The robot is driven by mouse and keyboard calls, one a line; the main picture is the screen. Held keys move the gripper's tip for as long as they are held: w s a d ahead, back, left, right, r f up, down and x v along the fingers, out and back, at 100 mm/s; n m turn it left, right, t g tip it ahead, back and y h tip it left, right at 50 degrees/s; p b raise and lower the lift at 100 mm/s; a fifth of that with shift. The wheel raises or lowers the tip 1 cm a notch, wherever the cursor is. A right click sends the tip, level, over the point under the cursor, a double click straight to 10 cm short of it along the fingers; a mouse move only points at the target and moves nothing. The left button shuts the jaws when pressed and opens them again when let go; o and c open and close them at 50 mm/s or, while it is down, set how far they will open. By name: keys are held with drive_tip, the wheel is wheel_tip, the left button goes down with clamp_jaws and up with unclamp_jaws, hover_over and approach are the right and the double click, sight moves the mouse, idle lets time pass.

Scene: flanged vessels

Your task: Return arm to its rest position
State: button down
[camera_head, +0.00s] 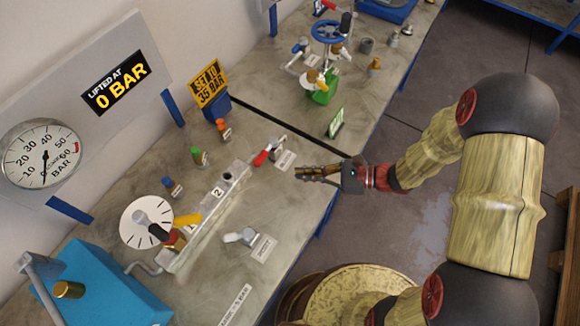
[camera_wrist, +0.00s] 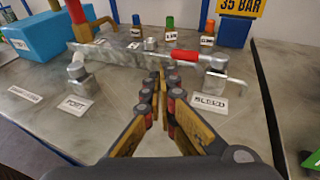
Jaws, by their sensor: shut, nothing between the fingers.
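My gripper (camera_head: 318,172) is shut and empty, held above the bench (camera_head: 310,205) near its front edge. It also shows in the wrist view (camera_wrist: 162,82), where its fingertips point towards the metal manifold (camera_wrist: 130,60). A red-handled valve (camera_head: 264,155) lies ahead of the fingertips and apart from them in the head view. My arm reaches in from the right, bent, over the floor and the bench edge.
A pressure gauge (camera_head: 41,153) and a "0 BAR" sign (camera_head: 118,84) stand on the back panel. A blue box (camera_head: 105,290) is at the lower left. A second bench has a blue handwheel (camera_head: 327,32). Open floor (camera_head: 440,215) lies right of the benches.

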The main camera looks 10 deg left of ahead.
drive_tip(key=shift+s+d+r, duration=0.1)
drive_tip(key=shift+s+d, duration=0.05)
drive_tip(key=shift+d, duration=0.3)
drive_tip(key=shift+s+d+r, duration=0.1)
drive_tip(key=shift+d, duration=0.3)
drive_tip(key=s+d+r+n+g+h, duration=0.1)
drive_tip(key=s+d+n+g+h, duration=0.3)
drive_tip(key=s+d+n+h, duration=0.55)
drive_tip(key=d+r+n+t+h+b, duration=0.2)
drive_tip(key=d+r+n+t+h, duration=0.4)
drive_tip(key=d+r, duration=0.55)
wheel_tip(320, 180, up, 10)
drive_tip(key=n+t+b, duration=0.1)
drive_tip(key=n+t, duration=0.1)
drive_tip(key=t, duration=0.1)
drive_tip(key=shift+a+t, duration=0.2)
drive_tip(key=shift+t, duration=0.1)
